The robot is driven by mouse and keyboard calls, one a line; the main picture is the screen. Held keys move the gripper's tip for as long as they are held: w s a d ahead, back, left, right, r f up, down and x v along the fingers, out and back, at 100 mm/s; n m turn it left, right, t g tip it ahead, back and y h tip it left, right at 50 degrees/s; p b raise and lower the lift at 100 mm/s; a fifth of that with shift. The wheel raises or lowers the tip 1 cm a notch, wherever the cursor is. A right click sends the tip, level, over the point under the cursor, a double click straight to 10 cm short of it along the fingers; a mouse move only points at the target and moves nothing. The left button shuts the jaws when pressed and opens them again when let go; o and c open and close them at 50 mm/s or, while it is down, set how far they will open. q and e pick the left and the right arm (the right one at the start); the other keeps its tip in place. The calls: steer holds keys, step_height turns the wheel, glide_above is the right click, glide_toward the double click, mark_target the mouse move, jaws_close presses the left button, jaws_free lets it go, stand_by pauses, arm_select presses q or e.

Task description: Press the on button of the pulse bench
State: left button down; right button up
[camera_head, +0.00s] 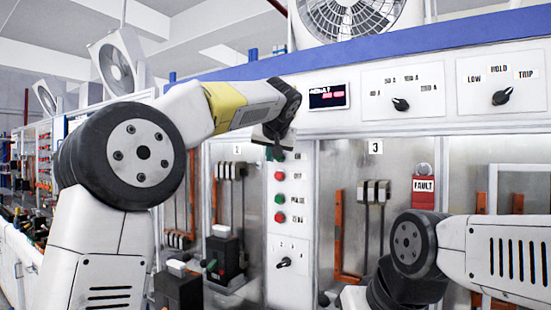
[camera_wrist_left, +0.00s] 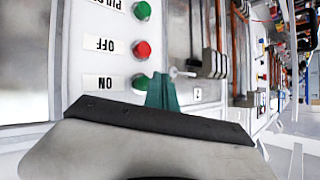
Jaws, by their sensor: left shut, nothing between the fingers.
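The pulse bench's button column (camera_head: 291,245) is a white upright panel in the middle of the head view. The green ON button (camera_wrist_left: 140,81) shows in the left wrist view beside its ON label (camera_wrist_left: 104,82); in the head view my left gripper largely hides its place. My left gripper (camera_head: 275,152) is shut and empty at the top of the column. Its teal fingertips (camera_wrist_left: 162,92) overlap the edge of the ON button in the left wrist view; I cannot tell whether they touch it. My right gripper is not in view.
Below ON are the red OFF button (camera_head: 279,176), a green PULSE button (camera_head: 279,198), another red button (camera_head: 279,217) and a knob (camera_head: 284,263). A lit display (camera_head: 328,96) sits above. A red FAULT tag (camera_head: 424,190) hangs at right. My right arm crosses the lower right.

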arm_select(q)
steer(key=shift+s+a, duration=0.6)
steer(key=shift+s, duration=0.3)
steer(key=shift+s+a, duration=0.6)
steer(key=shift+s, duration=0.3)
steer(key=s+a+f+g, duration=0.4)
steer(key=s+a+f, duration=0.7)
steer(key=s+f, duration=0.35)
steer(key=s+a+f+n+g+h, duration=0.1)
steer(key=s+a+f+g+h, duration=0.1)
steer(key=s+f, duration=1.4)
steer(key=shift+s+a+h, duration=0.3)
steer(key=shift+s+h, duration=0.2)
steer(key=shift+s, duration=0.75)
steer(key=shift+r, duration=0.1)
